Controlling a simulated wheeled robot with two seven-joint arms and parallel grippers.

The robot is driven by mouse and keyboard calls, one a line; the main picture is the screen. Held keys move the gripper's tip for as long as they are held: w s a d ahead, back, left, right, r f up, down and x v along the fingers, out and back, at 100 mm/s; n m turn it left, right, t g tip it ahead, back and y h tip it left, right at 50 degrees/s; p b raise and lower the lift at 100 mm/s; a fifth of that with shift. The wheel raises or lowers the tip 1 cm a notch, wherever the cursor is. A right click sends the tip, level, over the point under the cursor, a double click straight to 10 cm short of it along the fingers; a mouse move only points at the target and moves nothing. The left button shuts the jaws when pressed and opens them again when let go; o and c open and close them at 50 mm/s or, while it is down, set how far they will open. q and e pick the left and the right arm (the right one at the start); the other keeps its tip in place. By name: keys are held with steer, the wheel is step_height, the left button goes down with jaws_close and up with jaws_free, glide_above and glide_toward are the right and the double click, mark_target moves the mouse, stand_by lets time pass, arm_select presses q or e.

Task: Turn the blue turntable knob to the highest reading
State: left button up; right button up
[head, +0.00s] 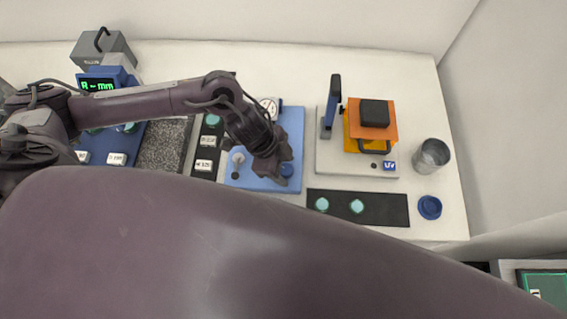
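A light blue base plate (292,122) lies on the white table near the middle of the head view. A round white dial (269,105) stands at its back edge. A dark blue round knob (287,170) sits near the plate's front right. My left gripper (280,174) points down at the knob, with its fingers close around or beside it. The knob is partly hidden, and I cannot tell whether the fingers touch it. The finger gap is too small to judge. My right gripper is out of view.
A green-lit display (98,85) stands at the back left. Right of the plate is a pale stand (335,158) with an orange block (384,131). A black strip (385,208) holds two pale discs. A metal cup (432,156) and blue ring (429,207) stand far right.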

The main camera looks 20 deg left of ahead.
arm_select(q)
steer(key=c, duration=0.9)
steer(key=shift+m, duration=0.3)
steer(key=m, duration=0.1)
steer(key=m+g, duration=0.1)
steer(key=shift+w+m, duration=0.2)
steer(key=shift+m, duration=0.2)
steer(key=shift+m+g+y+b, duration=0.3)
steer(key=shift+m+g+b, duration=0.6)
steer(key=shift+m, duration=1.2)
steer(key=o, duration=0.9)
steer(key=shift+o, duration=0.2)
steer(key=shift+w+r, duration=0.1)
